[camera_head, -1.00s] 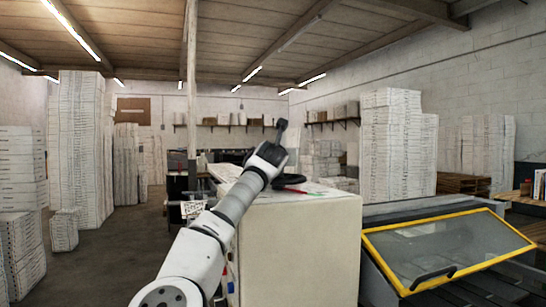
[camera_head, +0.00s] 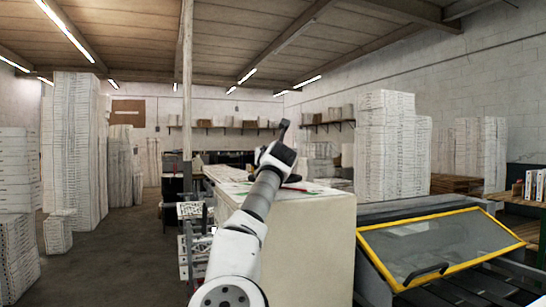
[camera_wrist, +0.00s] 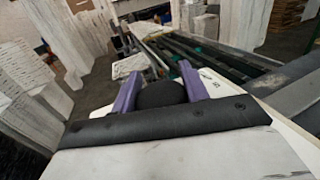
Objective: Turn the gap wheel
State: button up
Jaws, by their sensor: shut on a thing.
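My gripper (camera_head: 283,135) is over the top of the cream machine cabinet (camera_head: 318,235) in the head view. In the wrist view its two purple fingers (camera_wrist: 160,86) stand either side of a dark rounded thing, which looks like the gap wheel (camera_wrist: 161,96). The fingers are shut on it, with a dark edge of the wheel showing between them. In the head view the gripper and my forearm hide most of the wheel, so its angle cannot be told.
A yellow-framed glass guard (camera_head: 432,246) with a black handle stands to the right of the cabinet. Tall stacks of white boxes (camera_head: 385,148) stand behind and at the left. A small red item (camera_head: 296,188) lies on the cabinet top.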

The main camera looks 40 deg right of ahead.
jog(key=o, duration=1.4)
jog(key=b, duration=0.1)
jog(key=s+a+b, duration=0.1)
jog(key=shift+s+f+b, duration=0.1)
jog(key=shift+f+b, duration=0.15)
jog(key=shift+b, duration=0.15)
jog(key=b+v, duration=0.8)
jog(key=v, duration=0.3)
jog(key=shift+d+r, duration=0.1)
jog(key=shift+s+a+r+b, duration=0.15)
jog(key=shift+s+a+b, duration=0.2)
jog(key=shift+s, duration=0.25)
